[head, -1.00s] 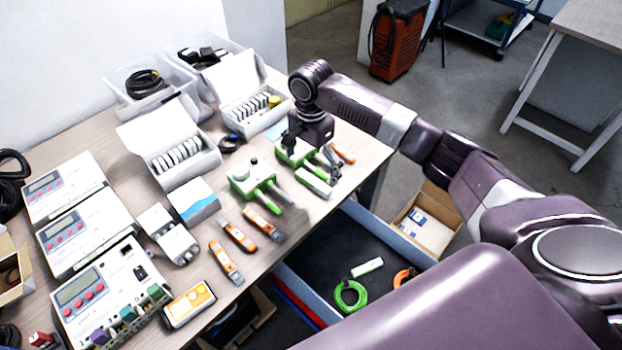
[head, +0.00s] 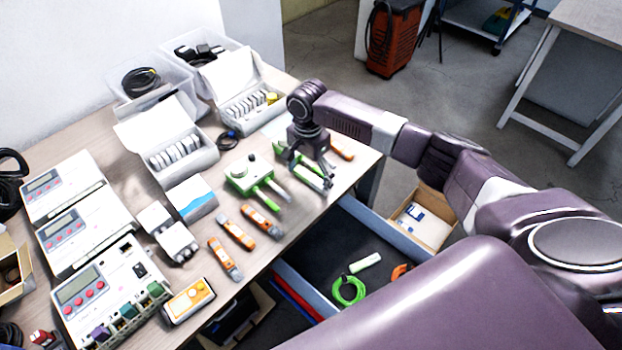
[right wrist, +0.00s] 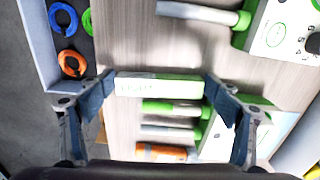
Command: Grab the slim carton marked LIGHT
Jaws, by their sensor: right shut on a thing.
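The slim white carton with a green edge (right wrist: 158,87) lies across the right wrist view, with small lettering on its face that is hard to read. My right gripper (right wrist: 160,86) is shut on it, one finger at each end. In the head view, the right gripper (head: 318,177) reaches down over the carton (head: 309,179) near the table's right edge and partly hides it. Whether the carton is clear of the table I cannot tell. My left gripper is not in view.
Green-handled probes with a white meter (head: 246,176) lie left of the gripper. An orange-tipped tool (head: 341,148) lies just beyond it. Orange handheld tools (head: 237,234) lie nearer. An open drawer (head: 330,257) with a green cable coil (head: 348,291) sits below the table edge.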

